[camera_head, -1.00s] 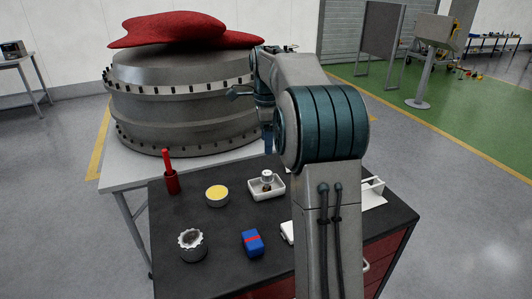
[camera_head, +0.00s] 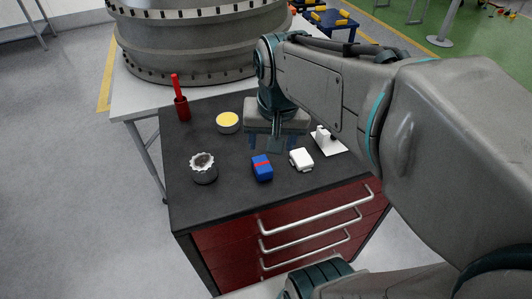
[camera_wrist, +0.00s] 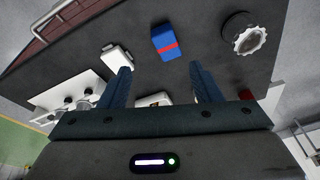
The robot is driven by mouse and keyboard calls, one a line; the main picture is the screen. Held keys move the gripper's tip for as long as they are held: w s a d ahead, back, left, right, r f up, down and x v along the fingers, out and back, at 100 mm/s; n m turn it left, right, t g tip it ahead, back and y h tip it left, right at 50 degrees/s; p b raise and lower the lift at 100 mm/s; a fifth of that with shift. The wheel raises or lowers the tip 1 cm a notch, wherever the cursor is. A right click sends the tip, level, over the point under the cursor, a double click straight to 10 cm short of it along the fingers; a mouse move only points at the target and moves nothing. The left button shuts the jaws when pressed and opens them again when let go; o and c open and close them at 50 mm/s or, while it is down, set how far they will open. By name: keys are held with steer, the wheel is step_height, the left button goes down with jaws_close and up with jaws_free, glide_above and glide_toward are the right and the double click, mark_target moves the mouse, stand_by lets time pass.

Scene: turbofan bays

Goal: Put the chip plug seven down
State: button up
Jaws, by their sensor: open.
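My gripper (camera_head: 265,147) hangs fingers down over the back middle of the dark cabinet top. In the wrist view my gripper (camera_wrist: 160,69) is open, its two blue fingers apart with nothing clasped between them. A pale tray (camera_wrist: 153,98) shows partly between the fingers, close to the gripper body; a small part inside it is mostly hidden. In the head view my gripper covers the tray's place. A white plate with small upright knobs (camera_wrist: 62,101) lies at left in the wrist view. I cannot tell which item is chip plug seven.
On the cabinet top (camera_head: 225,205) are a blue box with a red band (camera_head: 262,167), a white case (camera_head: 301,160), a toothed grey part (camera_head: 203,168), a yellow-topped tin (camera_head: 228,122), a red holder (camera_head: 181,107) and a white stand (camera_head: 327,141). A large engine casing (camera_head: 185,45) stands behind.

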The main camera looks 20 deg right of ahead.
steer(key=s+a+f+n, duration=0.1)
steer(key=s+f+n, duration=0.3)
steer(key=s, duration=0.1)
steer(key=shift+s+a+t, duration=0.15)
steer(key=shift+s+t, duration=0.05)
steer(key=shift+t, duration=0.1)
stand_by(0.9)
